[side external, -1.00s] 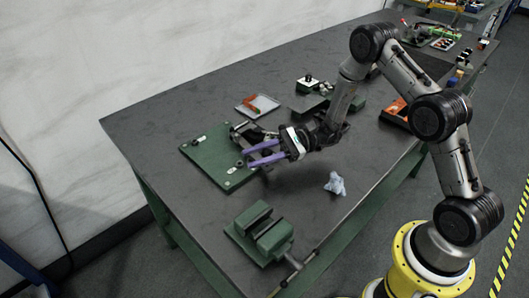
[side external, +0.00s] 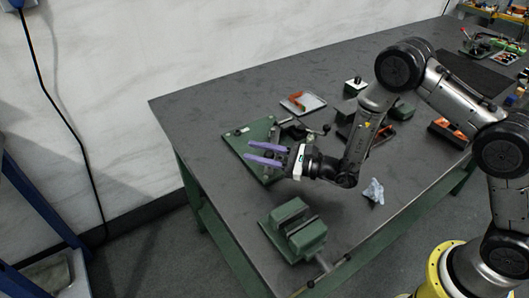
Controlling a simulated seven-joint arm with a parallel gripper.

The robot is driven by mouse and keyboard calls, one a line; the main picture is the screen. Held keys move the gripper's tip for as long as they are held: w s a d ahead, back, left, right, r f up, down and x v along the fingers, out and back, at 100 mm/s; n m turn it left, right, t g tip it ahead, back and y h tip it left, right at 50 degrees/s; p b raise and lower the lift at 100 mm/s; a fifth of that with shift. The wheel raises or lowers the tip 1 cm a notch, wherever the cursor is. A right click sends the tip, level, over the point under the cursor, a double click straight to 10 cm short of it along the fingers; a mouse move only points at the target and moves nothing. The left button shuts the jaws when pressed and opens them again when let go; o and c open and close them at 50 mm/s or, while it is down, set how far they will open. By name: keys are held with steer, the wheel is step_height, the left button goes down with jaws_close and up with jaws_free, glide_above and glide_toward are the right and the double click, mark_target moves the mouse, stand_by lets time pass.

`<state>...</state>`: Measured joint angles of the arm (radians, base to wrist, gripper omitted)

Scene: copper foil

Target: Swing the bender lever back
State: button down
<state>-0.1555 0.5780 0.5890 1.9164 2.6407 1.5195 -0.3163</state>
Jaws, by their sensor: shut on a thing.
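The bender is mounted on a green base plate (side external: 234,137) near the table's left end. Its dark metal parts (side external: 287,125) show at the plate's far right. My gripper (side external: 250,151), with two purple fingers, reaches left across the plate. The fingers are closed around the bender lever, with a narrow gap showing between them. The held part of the lever is small and mostly hidden by the fingers, so its exact angle cannot be told.
A green vise (side external: 296,230) stands at the front edge. A crumpled pale blue cloth (side external: 373,191) lies right of my wrist. A tray with an orange piece (side external: 301,101) and a small block with a knob (side external: 354,84) stand behind. Bare table lies between plate and vise.

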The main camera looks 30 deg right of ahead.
steer(key=shift+w+a, duration=0.1)
steer(key=shift+a, duration=0.1)
stand_by(0.3)
steer(key=c, duration=0.6)
jaws_free()
steer(key=shift+d, duration=0.1)
steer(key=v, duration=1.3)
steer(key=shift+s, duration=0.4)
